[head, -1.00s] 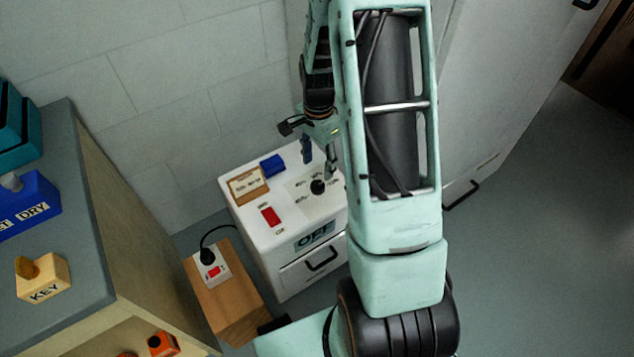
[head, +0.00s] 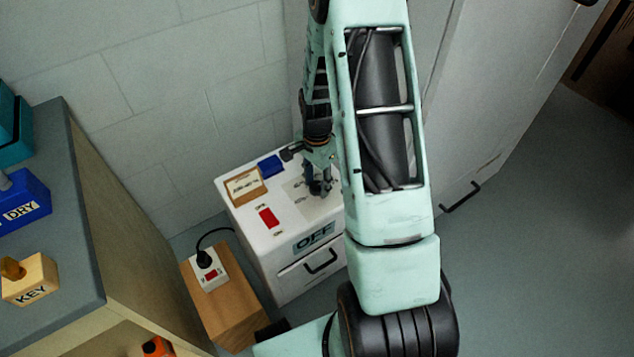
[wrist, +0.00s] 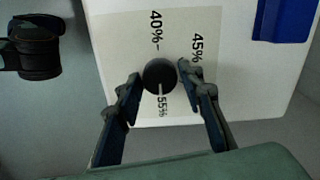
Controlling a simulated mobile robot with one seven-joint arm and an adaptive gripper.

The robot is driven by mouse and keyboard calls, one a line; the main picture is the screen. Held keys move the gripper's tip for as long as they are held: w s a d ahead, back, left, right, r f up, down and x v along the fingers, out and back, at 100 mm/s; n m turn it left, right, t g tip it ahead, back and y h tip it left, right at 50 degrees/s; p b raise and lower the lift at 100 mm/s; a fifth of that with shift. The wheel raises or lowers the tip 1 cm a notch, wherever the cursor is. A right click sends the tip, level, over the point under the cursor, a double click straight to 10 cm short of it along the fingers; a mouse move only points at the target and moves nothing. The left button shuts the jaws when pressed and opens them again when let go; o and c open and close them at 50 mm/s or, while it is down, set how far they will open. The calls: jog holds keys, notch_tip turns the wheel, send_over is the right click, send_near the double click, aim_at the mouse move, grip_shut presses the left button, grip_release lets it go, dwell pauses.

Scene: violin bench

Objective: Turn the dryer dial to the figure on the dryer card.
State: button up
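The dryer (head: 290,262) is a white box against the wall, with a drawer handle and an OFF sign on its front. Its round black dial (wrist: 158,75) shows in the wrist view among the printed figures 40%, 45% and 55%. A pale mark on the dial is on the 55% side. My gripper (wrist: 159,73) is open, with one fingertip on each side of the dial; I cannot tell whether either touches it. In the head view my gripper (head: 320,188) covers the dial.
A red switch (head: 268,217) and a blue block (head: 270,166) are on the dryer top. A power strip (head: 209,272) with a black plug sits on a wooden block in front. A bench (head: 78,165) with a KEY block (head: 30,280) stands at left. Open floor lies at right.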

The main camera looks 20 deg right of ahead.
jog(key=c, duration=0.7)
